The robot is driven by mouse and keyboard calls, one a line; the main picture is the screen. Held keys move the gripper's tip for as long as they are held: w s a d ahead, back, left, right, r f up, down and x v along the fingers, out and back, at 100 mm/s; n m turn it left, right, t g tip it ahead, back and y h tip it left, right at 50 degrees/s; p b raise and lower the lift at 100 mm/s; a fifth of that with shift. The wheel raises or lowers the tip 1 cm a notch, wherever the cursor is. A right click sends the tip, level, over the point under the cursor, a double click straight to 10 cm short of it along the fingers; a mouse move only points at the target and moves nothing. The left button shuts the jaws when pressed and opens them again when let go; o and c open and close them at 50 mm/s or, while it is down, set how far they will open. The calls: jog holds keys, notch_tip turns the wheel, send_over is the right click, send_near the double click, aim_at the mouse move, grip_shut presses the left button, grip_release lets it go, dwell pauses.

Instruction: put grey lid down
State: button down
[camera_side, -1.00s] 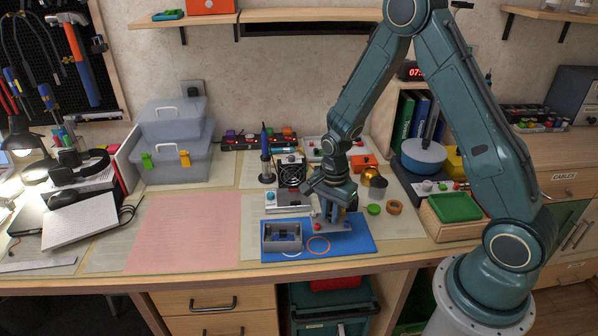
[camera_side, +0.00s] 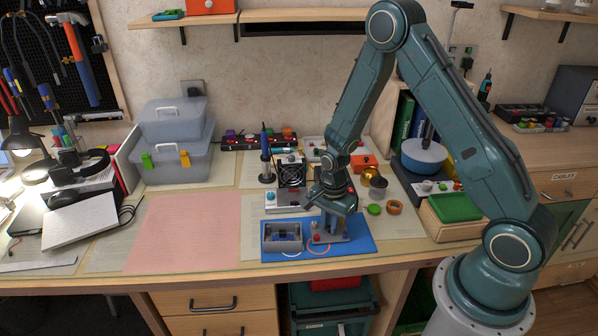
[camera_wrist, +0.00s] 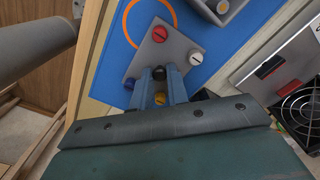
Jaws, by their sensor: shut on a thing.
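The lid (camera_wrist: 143,55) there covers part of the orange ring (camera_wrist: 130,17). I cannot tell whether the lid touches the mat. The fingers hide part of the lid.
A metal device with a fan (camera_side: 290,200) stands just behind the mat. A green cap (camera_side: 374,209) and an orange ring-shaped part (camera_side: 394,207) lie to the right. A pink sheet (camera_side: 183,232) on the left is clear. The table's front edge is close to the mat.

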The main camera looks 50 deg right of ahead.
jog(key=c, duration=1.4)
grip_release()
jog(key=shift+o, duration=0.2)
jog(key=shift+r, duration=0.15)
notch_tip(320, 180, up, 12)
